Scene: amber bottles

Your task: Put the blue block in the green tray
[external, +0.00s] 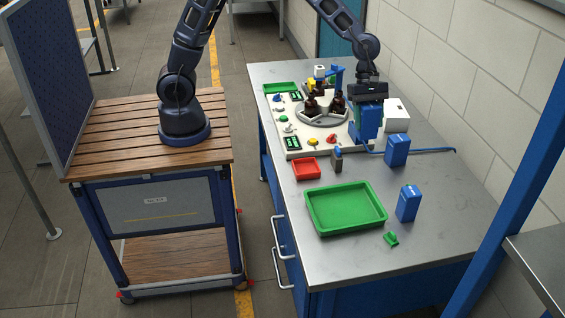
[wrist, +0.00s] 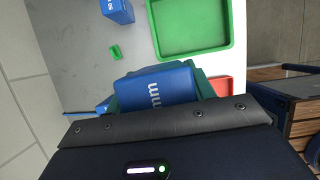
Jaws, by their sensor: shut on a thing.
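My gripper (external: 368,101) is shut on a blue block (external: 371,126) near the back right of the white board. The held block also shows in the wrist view (wrist: 156,91), between green fingers, with white lettering on its face. I cannot tell whether its lower end touches anything. The green tray (external: 318,225) lies at the front of the metal table, nearer the camera than my gripper. It is empty and also shows at the top of the wrist view (wrist: 232,28). Two similar blue blocks stand upright on the table, one behind (external: 397,151) and one right of the tray (external: 408,204).
A red tray (external: 305,169) and a small grey-brown item (external: 336,160) stand behind the green tray. A small green piece (external: 391,240) lies at its front right. A white box (external: 396,114) and dark bottles (external: 312,105) are near my gripper.

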